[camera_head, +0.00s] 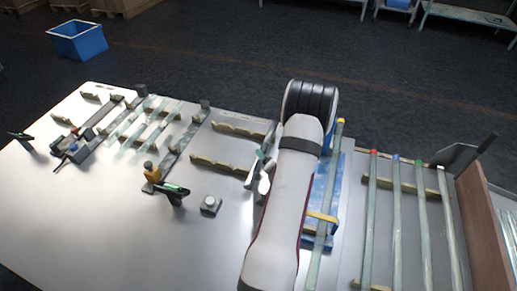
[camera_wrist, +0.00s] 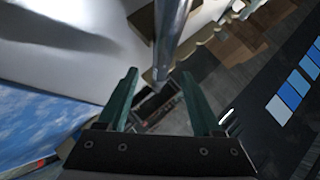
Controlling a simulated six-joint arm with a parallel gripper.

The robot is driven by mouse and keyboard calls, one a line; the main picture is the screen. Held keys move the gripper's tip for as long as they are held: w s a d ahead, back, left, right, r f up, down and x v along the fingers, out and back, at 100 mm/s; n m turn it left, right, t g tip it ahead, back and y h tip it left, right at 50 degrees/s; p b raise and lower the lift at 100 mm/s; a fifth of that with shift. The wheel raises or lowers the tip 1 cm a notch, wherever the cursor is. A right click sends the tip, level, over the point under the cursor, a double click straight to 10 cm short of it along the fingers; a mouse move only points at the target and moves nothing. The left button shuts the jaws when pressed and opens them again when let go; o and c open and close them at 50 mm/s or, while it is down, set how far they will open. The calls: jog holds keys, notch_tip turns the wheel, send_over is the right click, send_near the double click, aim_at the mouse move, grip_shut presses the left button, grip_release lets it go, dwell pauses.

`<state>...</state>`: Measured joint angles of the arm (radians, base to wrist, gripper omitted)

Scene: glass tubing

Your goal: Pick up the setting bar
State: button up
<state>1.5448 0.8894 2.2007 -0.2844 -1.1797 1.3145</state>
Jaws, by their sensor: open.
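My gripper (camera_wrist: 158,73) is open in the wrist view, with its two teal fingers spread apart. A grey metallic bar (camera_wrist: 171,35) runs down from the top of that view, and its end shows near the gap between the fingertips. It may be the setting bar, but I cannot tell for sure, nor how far it is from the fingers. In the head view a dark narrow bar (camera_head: 271,133) stands just left of my arm, by the ends of two notched wooden rails (camera_head: 238,131). My arm hides most of the gripper there.
Capped glass tubes (camera_head: 396,215) lie on a rack at the right, beside a brown board (camera_head: 483,225). A blue board (camera_head: 332,180) with a yellow-capped tube lies under my arm. More tubes (camera_head: 150,125) rest on rails at the left. The front table centre is mostly clear.

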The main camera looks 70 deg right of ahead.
aim_at(263, 151)
jog(key=x, duration=0.3)
jog(key=shift+w+d, duration=0.1)
jog(key=shift+d, duration=0.15)
grip_shut()
dwell(1.1)
